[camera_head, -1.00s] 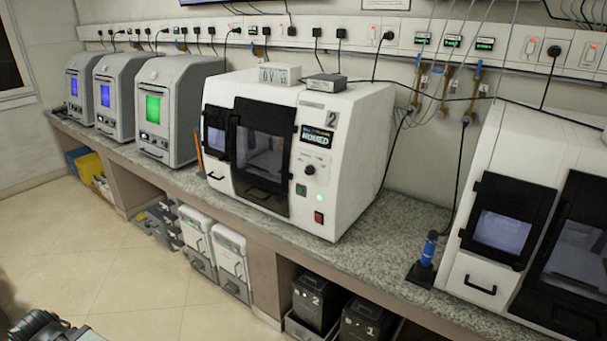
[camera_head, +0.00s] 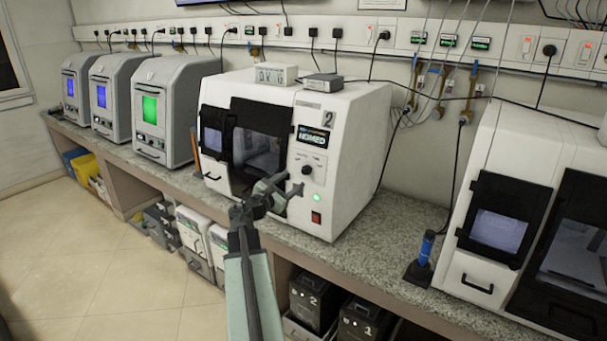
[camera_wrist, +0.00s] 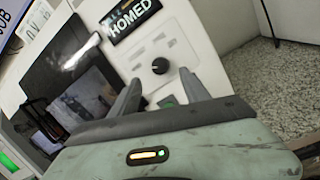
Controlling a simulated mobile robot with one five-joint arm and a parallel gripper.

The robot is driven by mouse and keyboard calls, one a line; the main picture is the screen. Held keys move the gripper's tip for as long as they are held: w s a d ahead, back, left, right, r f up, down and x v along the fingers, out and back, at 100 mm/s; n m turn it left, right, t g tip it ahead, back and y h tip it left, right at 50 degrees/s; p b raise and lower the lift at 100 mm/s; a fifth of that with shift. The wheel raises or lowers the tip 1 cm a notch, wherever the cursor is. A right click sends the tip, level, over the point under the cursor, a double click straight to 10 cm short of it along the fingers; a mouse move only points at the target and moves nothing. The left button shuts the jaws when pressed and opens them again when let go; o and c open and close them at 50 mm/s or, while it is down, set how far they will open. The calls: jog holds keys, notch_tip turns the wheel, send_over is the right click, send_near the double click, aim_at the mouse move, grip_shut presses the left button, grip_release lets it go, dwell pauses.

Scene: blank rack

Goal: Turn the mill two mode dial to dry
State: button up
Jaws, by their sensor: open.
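Mill two (camera_head: 340,160) is the white machine marked 2 on the counter, with a dark display reading HOMED. Its mode dial (camera_head: 306,170) is a small black round knob below the display, with small labels too fine to read. The dial also shows in the wrist view (camera_wrist: 160,66), ahead of my fingers and untouched. My gripper (camera_head: 284,184) is in front of the mill's panel, just below and left of the dial in the head view. In the wrist view my gripper (camera_wrist: 160,96) has its two fingers apart with nothing between them.
Below the dial are a lit green light (camera_head: 317,197) and a red switch (camera_head: 316,217). The mill's dark door (camera_head: 259,145) is left of the panel. A blue-handled tool (camera_head: 424,252) stands on the counter to the right, near another white machine (camera_head: 541,147).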

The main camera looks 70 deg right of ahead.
aim_at(305, 171)
jog(key=x, duration=0.7)
jog(key=shift+d, duration=0.35)
grip_shut()
